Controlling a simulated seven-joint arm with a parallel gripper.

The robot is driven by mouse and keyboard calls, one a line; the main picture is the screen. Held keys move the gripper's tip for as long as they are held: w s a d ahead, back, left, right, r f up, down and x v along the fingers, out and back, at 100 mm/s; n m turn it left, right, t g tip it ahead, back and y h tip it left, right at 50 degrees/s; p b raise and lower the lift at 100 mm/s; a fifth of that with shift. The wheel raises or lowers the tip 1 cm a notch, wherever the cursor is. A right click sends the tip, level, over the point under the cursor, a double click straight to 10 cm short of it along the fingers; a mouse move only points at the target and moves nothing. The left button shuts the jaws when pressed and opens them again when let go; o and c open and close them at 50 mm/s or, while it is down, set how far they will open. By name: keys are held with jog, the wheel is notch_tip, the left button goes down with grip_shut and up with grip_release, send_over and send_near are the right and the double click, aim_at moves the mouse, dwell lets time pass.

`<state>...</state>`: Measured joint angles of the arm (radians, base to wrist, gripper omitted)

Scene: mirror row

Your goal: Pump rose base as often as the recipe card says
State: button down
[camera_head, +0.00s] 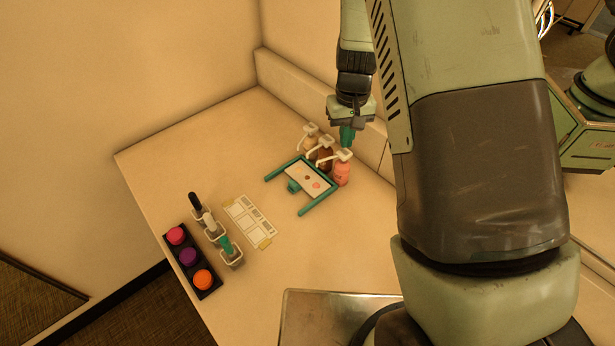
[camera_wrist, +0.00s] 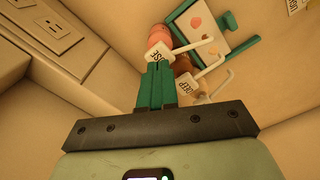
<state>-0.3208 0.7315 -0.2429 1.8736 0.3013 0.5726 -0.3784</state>
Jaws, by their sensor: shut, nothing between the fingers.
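The rose base is a pink pump bottle (camera_head: 342,174) with a white pump head, nearest of a row of pump bottles on the counter. In the wrist view its pink body (camera_wrist: 159,33) shows beyond a white tag (camera_wrist: 158,52) whose lettering ends in "SE". My gripper (camera_head: 347,143) is shut and empty, pointing down just above this pump head. Its teal fingertips (camera_wrist: 158,64) overlap the tag's edge in the wrist view; I cannot tell whether they touch. A white gridded sheet (camera_head: 249,222), perhaps the recipe card, lies taped on the counter; its print is too small to read.
A brown bottle (camera_head: 325,157) and a tan bottle (camera_head: 310,143) stand close beside the pink one. A teal frame (camera_head: 318,202) around a white palette with coloured spots lies before them. Upright tools in holders (camera_head: 229,256) and a black tray (camera_head: 206,293) of coloured pots stand front left.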

jog(key=shift+r, duration=2.65)
jog(key=s+a+r+t+y, duration=0.1)
jog(key=a+r+t, duration=0.15)
jog(key=a, duration=0.65)
jog(key=s+d+r+t+y, duration=0.15)
jog(key=s+r, duration=0.35)
jog(key=r, duration=0.6)
jog(key=s+d+r+m+h, duration=0.1)
jog(key=s+d+r, duration=0.4)
jog(key=s, duration=0.5)
jog(key=s+d+r+m+t+h, duration=0.1)
jog(key=s+d+r, duration=0.5)
jog(key=s+d, duration=0.2)
jog(key=shift+s+d+r+m+t, duration=0.2)
jog(key=shift+s+d+m+t, duration=0.1)
jog(key=shift+s, duration=0.9)
